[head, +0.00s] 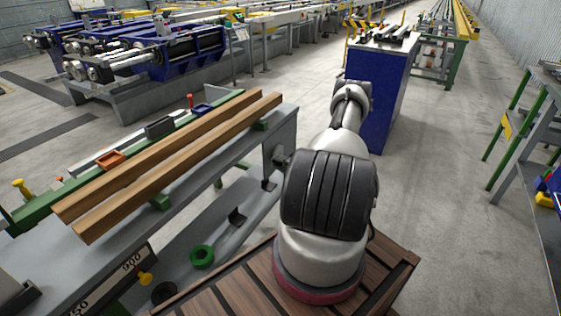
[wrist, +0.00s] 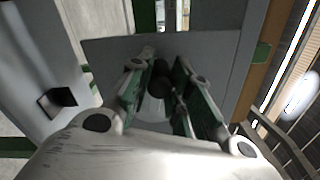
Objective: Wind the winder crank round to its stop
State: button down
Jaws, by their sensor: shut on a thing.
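In the wrist view my gripper (wrist: 162,88) has its two green-and-grey fingers closed on a dark round knob, which I take as the winder crank's handle (wrist: 160,78). Behind it is a grey end plate (wrist: 215,65). The rest of the crank is mostly hidden by the fingers, and its angle and its stop cannot be made out. In the head view my arm hides most of the gripper and the crank, beside the far end of the grey runout table (head: 225,150).
Two long timber beams (head: 165,170) lie along the table. An orange block (head: 111,160) and a dark grey block (head: 159,128) sit by its green rail. A green ring (head: 202,256) lies below. A blue cabinet (head: 378,95) stands beyond my arm. Open floor (head: 440,190) lies to the right.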

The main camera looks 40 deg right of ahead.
notch_tip(320, 180, down, 2)
jog(key=n, duration=0.3)
jog(key=shift+f+n, duration=0.1)
jog(key=shift+n, duration=0.3)
jog(key=w+d+f+n, duration=0.2)
jog(key=d+f+n, duration=0.3)
jog(key=n, duration=1)
jog(key=shift+d+f+n, duration=0.2)
jog(key=shift+f+n, duration=0.05)
jog(key=shift+n, duration=0.15)
jog(key=c, duration=1.3)
grip_release()
jog(key=shift+o, duration=0.2)
